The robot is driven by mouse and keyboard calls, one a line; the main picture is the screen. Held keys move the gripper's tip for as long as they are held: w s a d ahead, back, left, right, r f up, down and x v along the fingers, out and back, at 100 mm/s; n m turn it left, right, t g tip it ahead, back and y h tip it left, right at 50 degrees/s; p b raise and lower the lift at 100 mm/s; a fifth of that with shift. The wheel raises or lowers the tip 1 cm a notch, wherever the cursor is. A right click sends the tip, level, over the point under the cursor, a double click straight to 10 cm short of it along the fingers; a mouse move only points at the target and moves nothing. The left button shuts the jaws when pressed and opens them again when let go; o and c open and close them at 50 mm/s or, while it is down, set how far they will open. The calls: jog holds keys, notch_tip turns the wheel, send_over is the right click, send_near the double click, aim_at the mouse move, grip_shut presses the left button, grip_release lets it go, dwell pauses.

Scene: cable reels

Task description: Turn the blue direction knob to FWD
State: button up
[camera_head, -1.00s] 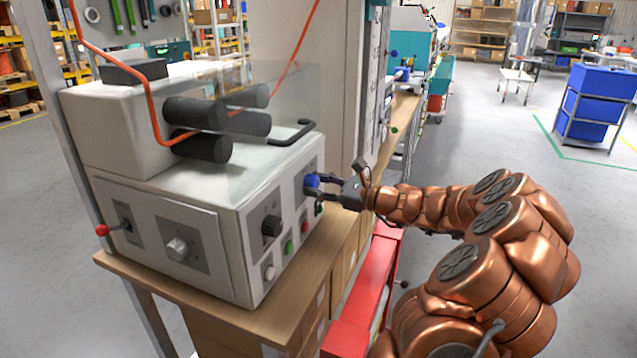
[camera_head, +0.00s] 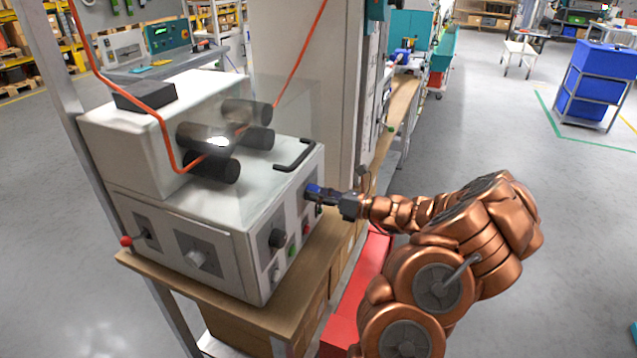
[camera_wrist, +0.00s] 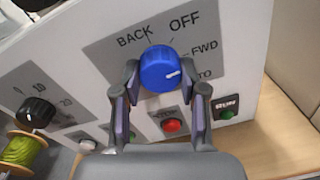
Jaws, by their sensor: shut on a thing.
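The blue direction knob (camera_wrist: 158,66) sits on the grey label plate of the machine's front panel, with BACK, OFF, FWD and a partly hidden label ending in "TO" around it. Its white mark points right, toward the FWD and "TO" side; I cannot tell exactly which label it meets. My gripper (camera_wrist: 166,82) has a finger on each side of the knob and is shut on it. In the head view my gripper (camera_head: 327,195) reaches the knob (camera_head: 312,192) from the right, and its fingers partly cover it.
A black knob (camera_wrist: 36,112), a red button (camera_wrist: 171,125) and a green button (camera_wrist: 226,113) are close by on the panel. The machine (camera_head: 215,215) stands on a wooden bench (camera_head: 285,318). A red cabinet (camera_head: 362,285) is below my arm. The floor to the right is open.

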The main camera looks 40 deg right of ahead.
jog(key=shift+m+p, duration=0.7)
jog(key=shift+p, duration=0.15)
jog(key=o, duration=1.1)
jog(key=shift+o, duration=0.2)
jog(key=v, duration=1.2)
jog(key=shift+s+d, duration=0.1)
